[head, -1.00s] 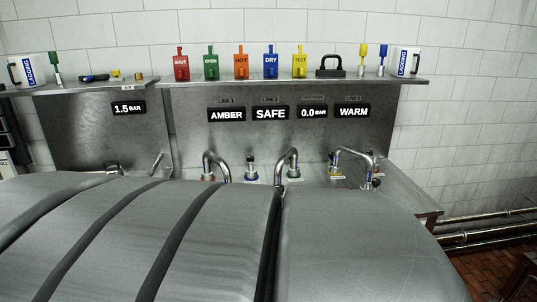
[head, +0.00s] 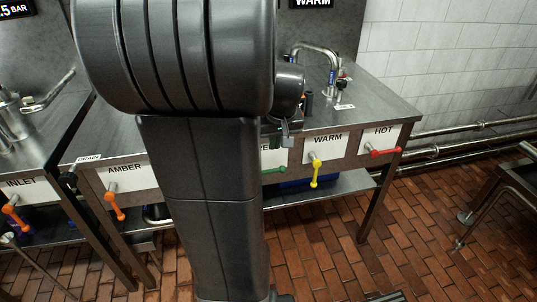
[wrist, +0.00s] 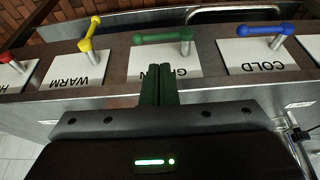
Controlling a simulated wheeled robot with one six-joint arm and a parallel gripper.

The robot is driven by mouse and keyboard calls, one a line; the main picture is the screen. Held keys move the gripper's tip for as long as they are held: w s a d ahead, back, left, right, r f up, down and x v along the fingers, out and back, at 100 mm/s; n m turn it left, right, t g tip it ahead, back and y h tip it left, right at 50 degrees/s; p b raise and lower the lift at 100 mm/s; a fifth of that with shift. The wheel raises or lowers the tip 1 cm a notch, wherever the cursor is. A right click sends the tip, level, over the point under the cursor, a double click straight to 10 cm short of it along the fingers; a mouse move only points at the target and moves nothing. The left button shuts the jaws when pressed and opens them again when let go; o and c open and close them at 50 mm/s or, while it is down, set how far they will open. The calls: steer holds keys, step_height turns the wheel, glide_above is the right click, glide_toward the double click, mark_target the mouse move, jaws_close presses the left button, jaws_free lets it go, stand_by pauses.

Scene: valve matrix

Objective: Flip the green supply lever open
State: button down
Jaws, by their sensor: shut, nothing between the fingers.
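The green lever (wrist: 163,37) lies sideways across its white plate (wrist: 140,62) in the wrist view, where the labels appear upside down. The plate's lettering is partly hidden behind my fingers. My gripper (wrist: 159,72) is shut and empty, its fingertips just short of the lever's bar in the picture; I cannot tell whether they touch. In the head view, the green lever (head: 273,170) shows beside my arm, which hides much of its plate.
The yellow WARM lever (wrist: 91,34) and blue COLD lever (wrist: 265,31) flank the green one; a red HOT lever (head: 383,152) is farther along. Orange levers (head: 115,206) are at the left. The brick floor (head: 330,240) in front is clear.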

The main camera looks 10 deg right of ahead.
steer(key=shift+w+d+f, duration=0.15)
steer(key=shift+w+d, duration=0.05)
steer(key=shift+w, duration=0.3)
steer(key=shift+w+d+f, duration=0.1)
steer(key=shift+w+d, duration=0.1)
steer(key=shift+w, duration=0.25)
steer(key=b+x, duration=0.2)
steer(key=x, duration=1.2)
steer(key=shift+s+b, duration=0.25)
steer(key=shift+b, duration=0.15)
